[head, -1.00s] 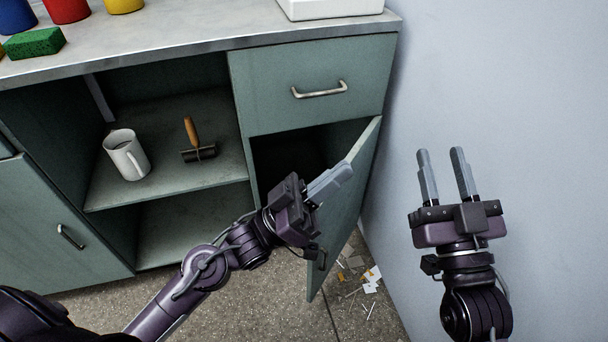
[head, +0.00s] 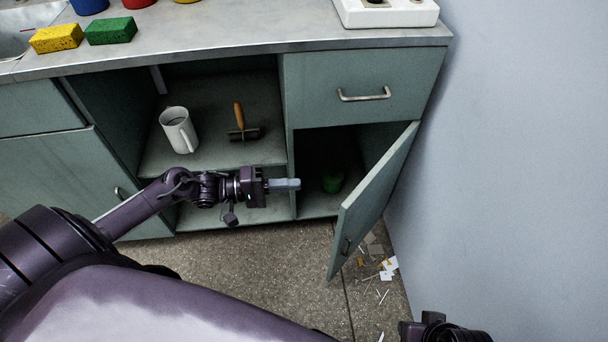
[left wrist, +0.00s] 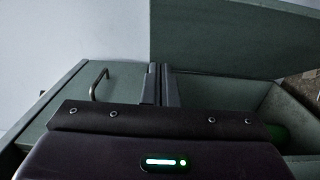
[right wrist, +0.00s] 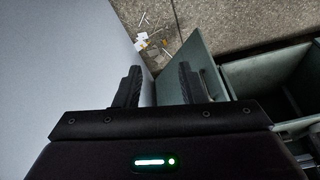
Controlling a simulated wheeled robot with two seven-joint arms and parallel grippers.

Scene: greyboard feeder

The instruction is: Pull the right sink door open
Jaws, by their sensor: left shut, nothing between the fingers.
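The right sink door (head: 376,200) is the green panel below the drawer. It stands swung well out, with its handle (head: 346,246) on the outer side near the free edge. It also shows in the left wrist view (left wrist: 230,40) and the right wrist view (right wrist: 200,65). My left gripper (head: 297,184) is shut and empty, in front of the divider beside the opened compartment, left of the door and apart from it. Its fingers show in the left wrist view (left wrist: 160,85). My right gripper (right wrist: 158,85) is open and empty; its fingers are outside the head view.
A green object (head: 332,183) sits inside the opened compartment. A white mug (head: 178,130) and a wooden-handled tool (head: 240,122) stand on the open shelf. A drawer (head: 362,85) is above the door. Litter (head: 385,270) lies on the floor by the right wall (head: 520,150).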

